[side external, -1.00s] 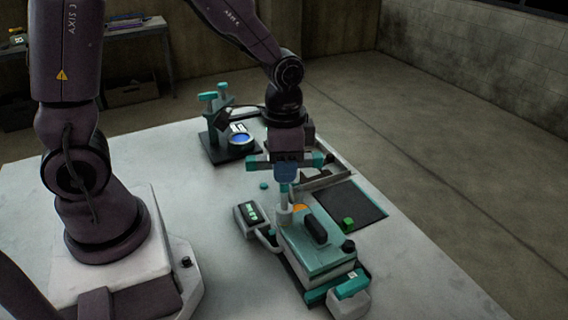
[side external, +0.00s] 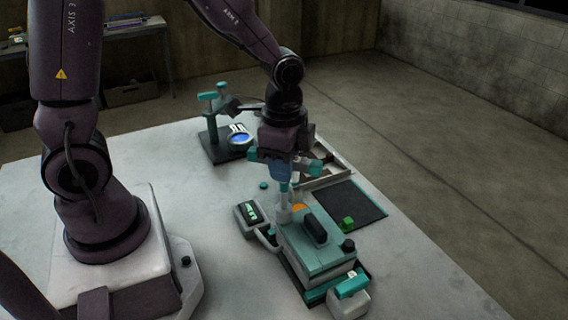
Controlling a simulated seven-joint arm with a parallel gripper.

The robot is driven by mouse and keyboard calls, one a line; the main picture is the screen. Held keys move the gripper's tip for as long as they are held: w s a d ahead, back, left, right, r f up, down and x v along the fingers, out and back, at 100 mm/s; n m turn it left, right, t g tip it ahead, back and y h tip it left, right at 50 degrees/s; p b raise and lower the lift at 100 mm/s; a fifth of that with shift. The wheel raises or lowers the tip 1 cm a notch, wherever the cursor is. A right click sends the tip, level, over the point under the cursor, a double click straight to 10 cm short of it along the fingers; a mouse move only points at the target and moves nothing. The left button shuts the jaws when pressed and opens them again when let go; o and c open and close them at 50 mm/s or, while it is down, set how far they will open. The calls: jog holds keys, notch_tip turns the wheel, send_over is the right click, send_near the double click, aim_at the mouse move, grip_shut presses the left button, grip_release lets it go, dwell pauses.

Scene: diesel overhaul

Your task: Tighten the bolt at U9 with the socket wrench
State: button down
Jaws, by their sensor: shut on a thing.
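My gripper (side external: 280,166) points down and is shut on the socket wrench (side external: 284,189), a blue and teal upright tool with a pale grey lower end. The wrench stands upright at the far left corner of the teal-topped engine block (side external: 322,258), next to an orange round spot (side external: 299,209). The bolt at U9 cannot be made out; the wrench end and its surroundings are too small to show whether it sits on a bolt.
A display box (side external: 250,214) stands left of the block. A stand with a blue dish (side external: 239,139) is at the back. A teal-topped grey part (side external: 350,290) sits in front. The table's left middle is clear.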

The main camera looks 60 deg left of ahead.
jog(key=shift+r, duration=1.75)
jog(key=shift+r, duration=3)
jog(key=s, duration=0.7)
jog(key=shift+a, duration=0.15)
